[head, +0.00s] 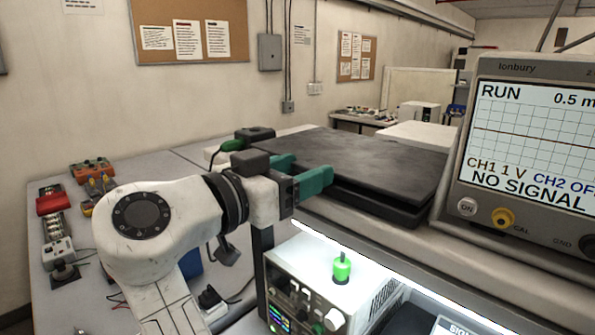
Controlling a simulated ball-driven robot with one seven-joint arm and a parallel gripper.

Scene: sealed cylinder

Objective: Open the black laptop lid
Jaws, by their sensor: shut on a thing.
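The black laptop (378,160) lies on a raised grey shelf in the middle of the head view, its broad dark lid facing up and nearly flat. A dark lower layer shows under the lid along the near edge, with a narrow gap between them. My gripper (304,172), with teal fingers, reaches in from the left at the lid's near left edge. It is shut on the lid's edge, one finger nearer the camera and one farther. The exact contact is hidden behind the near finger.
An oscilloscope (530,150) stands close on the right. A green-ended cable (231,146) lies beside the laptop's far left corner. Small electronics (55,200) lie on the left bench.

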